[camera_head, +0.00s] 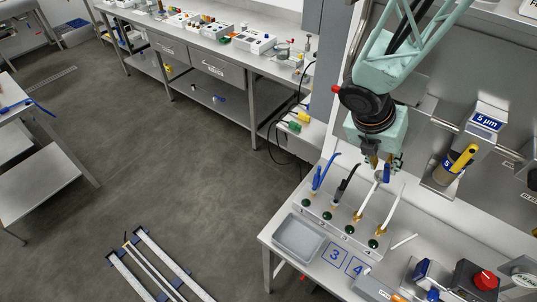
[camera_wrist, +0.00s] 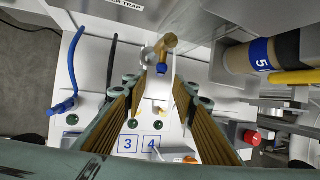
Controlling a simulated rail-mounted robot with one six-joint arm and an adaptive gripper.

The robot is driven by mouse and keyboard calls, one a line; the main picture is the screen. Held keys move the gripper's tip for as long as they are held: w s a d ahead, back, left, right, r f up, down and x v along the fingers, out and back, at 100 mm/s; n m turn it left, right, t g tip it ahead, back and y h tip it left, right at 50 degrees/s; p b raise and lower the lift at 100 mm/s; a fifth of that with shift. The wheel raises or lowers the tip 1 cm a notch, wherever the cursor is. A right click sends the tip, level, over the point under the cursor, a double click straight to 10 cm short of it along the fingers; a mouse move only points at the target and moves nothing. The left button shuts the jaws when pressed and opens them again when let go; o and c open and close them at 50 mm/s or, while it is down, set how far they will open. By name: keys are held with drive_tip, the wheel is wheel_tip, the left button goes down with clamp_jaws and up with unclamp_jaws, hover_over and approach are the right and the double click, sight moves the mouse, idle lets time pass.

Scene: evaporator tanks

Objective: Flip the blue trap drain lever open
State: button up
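A brass valve (camera_wrist: 163,44) with a small blue lever (camera_wrist: 162,69) on it shows in the upper middle of the wrist view, seen end-on. The same blue lever (camera_head: 387,173) shows in the head view, just right of and below my fingertips. My gripper (camera_head: 375,161) points down over the right-hand bench. In the wrist view my gripper (camera_wrist: 160,91) is open, with a finger on each side and nothing between the tips. The lever lies ahead of the gap between the fingers. I cannot tell whether a finger touches it.
A block (camera_head: 345,215) with several hoses, including a blue one (camera_head: 322,174), stands on the bench below my gripper. A grey tray (camera_head: 298,236) is at the bench's left corner. A cylinder labelled 5 µm (camera_head: 451,166) hangs at the right.

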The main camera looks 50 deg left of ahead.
sight(386, 174)
drive_tip(key=shift+b+x, duration=0.65)
drive_tip(key=shift+x, duration=3.5)
clamp_jaws()
